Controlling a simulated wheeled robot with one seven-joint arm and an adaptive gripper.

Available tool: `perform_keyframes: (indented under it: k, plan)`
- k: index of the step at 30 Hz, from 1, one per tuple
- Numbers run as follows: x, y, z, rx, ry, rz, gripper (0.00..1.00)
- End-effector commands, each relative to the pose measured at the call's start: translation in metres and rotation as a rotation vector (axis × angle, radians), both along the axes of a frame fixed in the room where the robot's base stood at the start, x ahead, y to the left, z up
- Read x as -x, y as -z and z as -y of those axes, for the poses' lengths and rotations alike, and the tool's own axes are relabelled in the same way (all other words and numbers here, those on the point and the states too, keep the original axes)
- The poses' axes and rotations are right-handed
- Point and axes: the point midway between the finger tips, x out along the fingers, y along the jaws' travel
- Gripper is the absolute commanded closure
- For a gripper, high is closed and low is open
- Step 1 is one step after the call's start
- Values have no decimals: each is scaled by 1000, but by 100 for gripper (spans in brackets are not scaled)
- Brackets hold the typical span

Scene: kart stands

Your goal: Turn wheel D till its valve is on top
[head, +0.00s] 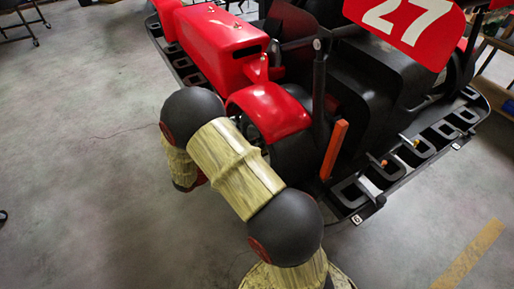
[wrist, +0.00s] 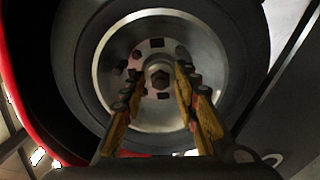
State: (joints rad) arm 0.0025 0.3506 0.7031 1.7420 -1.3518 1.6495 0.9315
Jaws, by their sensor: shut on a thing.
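In the wrist view a wheel with a dark tyre (wrist: 78,62) and a grey metal disc (wrist: 120,45) faces me; I take it to be wheel D, though no letter shows on it. A hex nut sits at its hub (wrist: 159,77), with dark slots around it. My gripper (wrist: 158,82) reaches in with one yellow finger on each side of the hub, shut on the wheel's middle part; the exact contact is unclear. I cannot make out the valve. In the head view the wheel (head: 293,152) is mostly hidden by my arm and a red fender.
The red kart (head: 215,45) carries a panel marked 27 (head: 405,22). A black slotted side rail (head: 430,140) runs to the right, and an orange upright bar (head: 334,150) stands near the wheel.

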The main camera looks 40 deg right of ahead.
Motion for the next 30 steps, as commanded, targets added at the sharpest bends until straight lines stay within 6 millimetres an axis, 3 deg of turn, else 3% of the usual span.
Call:
perform_keyframes:
  k: [3,4,6,17,24,26,30]
  plan:
    - [3,2,0,-2,4,-7,100]
    - [3,2,0,-2,5,-7,69]
    - [3,2,0,-2,4,-7,65]
    - [1,-4,0,-1,2,-2,64]
    - [1,-44,0,2,3,2,64]
    - [1,-57,0,4,3,5,57]
    - [-1,-83,0,6,0,10,26]
